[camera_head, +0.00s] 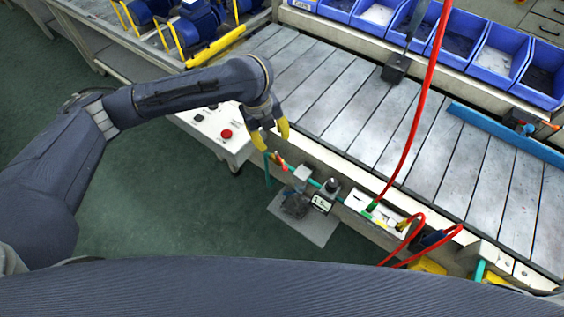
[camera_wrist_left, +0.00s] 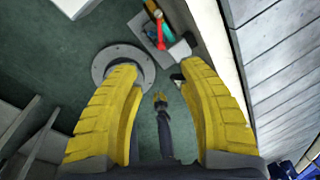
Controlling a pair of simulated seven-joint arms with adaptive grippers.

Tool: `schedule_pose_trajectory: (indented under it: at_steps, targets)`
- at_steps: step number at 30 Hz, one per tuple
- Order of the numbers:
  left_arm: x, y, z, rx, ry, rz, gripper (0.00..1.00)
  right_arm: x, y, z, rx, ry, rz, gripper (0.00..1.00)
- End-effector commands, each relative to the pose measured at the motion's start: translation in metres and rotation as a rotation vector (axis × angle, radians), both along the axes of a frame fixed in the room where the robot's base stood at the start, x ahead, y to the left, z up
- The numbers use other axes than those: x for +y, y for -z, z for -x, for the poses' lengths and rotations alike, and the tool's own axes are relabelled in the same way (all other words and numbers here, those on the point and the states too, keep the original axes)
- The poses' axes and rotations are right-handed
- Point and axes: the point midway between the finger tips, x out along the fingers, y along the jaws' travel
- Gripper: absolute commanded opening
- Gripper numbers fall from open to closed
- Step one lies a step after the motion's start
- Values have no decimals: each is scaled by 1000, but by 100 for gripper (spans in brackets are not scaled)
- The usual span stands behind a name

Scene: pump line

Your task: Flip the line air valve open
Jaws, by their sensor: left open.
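The line air valve, with a red-orange lever (camera_head: 280,161), sits at the left end of the teal air pipe along the conveyor's near side. The red lever also shows in the left wrist view (camera_wrist_left: 160,30), beyond the fingertips. My left gripper (camera_head: 271,135) points down just above and left of the valve. Its yellow fingers are open, with nothing between them in the left wrist view (camera_wrist_left: 158,72). I see no contact with the lever. A dark link with small yellow tips (camera_wrist_left: 161,98) looks like my right gripper, far below; its opening is too small to tell.
The conveyor (camera_head: 340,95) runs behind the valve. A white control box with a red button (camera_head: 226,134) stands left of it. A regulator (camera_head: 332,185) sits right along the pipe. A red hose (camera_head: 415,110) hangs farther right. Green floor (camera_head: 190,200) lies open in front.

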Motion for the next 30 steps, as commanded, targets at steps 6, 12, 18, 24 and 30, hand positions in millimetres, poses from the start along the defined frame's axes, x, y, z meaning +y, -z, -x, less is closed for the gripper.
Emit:
schedule_pose_trajectory:
  at_steps: [6,12,18,24,30]
  targets:
    - [-6,31,-2,5,-2,2,40,0,0,0,0,0,0,0]
    - [-12,66,-5,6,-4,3,40,1,0,0,0,0,0,0]
    - [-18,101,-8,6,-4,2,40,1,0,0,-1,1,-1,0]
    - [-23,131,-11,4,-4,2,40,1,0,0,-1,1,-1,0]
    - [-27,152,-14,4,-3,2,40,1,0,0,-1,1,-1,0]
